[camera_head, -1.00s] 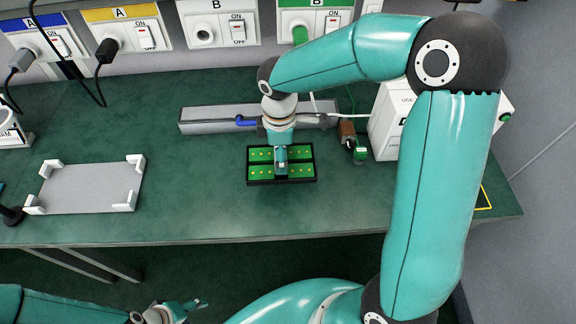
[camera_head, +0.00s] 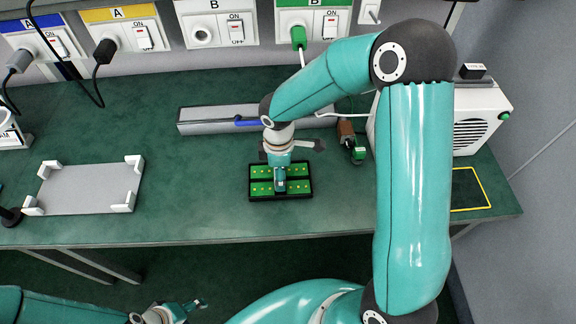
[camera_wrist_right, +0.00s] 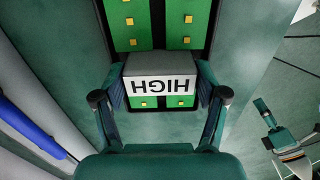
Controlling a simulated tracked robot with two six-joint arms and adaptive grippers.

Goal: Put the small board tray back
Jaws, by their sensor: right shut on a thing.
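The small board tray (camera_head: 252,196) is black with several green boards in it, over the middle of the green bench in the head view. My right gripper (camera_head: 279,183) comes down from above and is shut on its grey grip block. In the right wrist view the block (camera_wrist_right: 160,68) reads HIGH, upside down, between the two fingers. I cannot tell whether the tray touches the bench. My left gripper (camera_head: 185,309) is low in the head view, off the bench's front edge and away from the tray. Its jaws are too small to read.
A grey plate with white corner brackets (camera_head: 85,188) lies at the left. A yellow-outlined rectangle (camera_head: 470,190) is on the right of the bench, beside a white box (camera_head: 480,115). A grey rail (camera_head: 205,121) with a blue part and a green-ended fitting (camera_head: 357,154) lie behind the tray.

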